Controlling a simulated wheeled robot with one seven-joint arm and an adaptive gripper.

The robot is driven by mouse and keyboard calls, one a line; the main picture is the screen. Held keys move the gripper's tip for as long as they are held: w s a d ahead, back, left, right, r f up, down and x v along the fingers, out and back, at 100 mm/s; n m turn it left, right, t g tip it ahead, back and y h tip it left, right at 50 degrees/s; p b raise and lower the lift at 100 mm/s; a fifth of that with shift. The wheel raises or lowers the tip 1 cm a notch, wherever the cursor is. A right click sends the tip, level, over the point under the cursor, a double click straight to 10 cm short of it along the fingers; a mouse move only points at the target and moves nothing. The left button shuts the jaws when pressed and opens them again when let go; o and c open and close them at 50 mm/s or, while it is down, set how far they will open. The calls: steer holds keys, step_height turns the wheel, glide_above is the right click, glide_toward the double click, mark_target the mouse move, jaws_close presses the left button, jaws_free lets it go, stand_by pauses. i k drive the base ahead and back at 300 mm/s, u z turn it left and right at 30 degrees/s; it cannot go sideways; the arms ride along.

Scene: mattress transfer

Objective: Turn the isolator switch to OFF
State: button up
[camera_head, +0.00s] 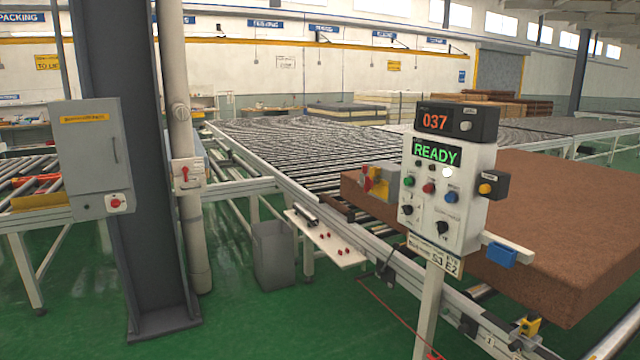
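A grey cabinet (93,150) with a yellow label is mounted on the dark column at the left. A red rotary switch (116,203) on a pale plate sits at its lower right corner. A small pale box with a red lever (186,174) is on the light pipe beside the column; the lever looks roughly upright. Which of these two is the isolator switch I cannot tell, and any ON or OFF marks are too small to read. My gripper is not in view.
A control panel (448,195) on a post shows "037" and "READY", with several buttons and knobs. A brown mattress block (560,225) lies on the roller conveyor (300,150) at right. A grey bin (274,255) stands below the conveyor. Green floor (240,320) is open in front.

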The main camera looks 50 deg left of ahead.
mark_target(369, 183)
steer(key=u, duration=1.15)
steer(key=k, duration=0.5)
steer(key=u, duration=1.25)
steer(key=i, duration=1.55)
steer(key=z, duration=0.75)
steer(key=i, duration=0.4)
steer(key=z, duration=0.45)
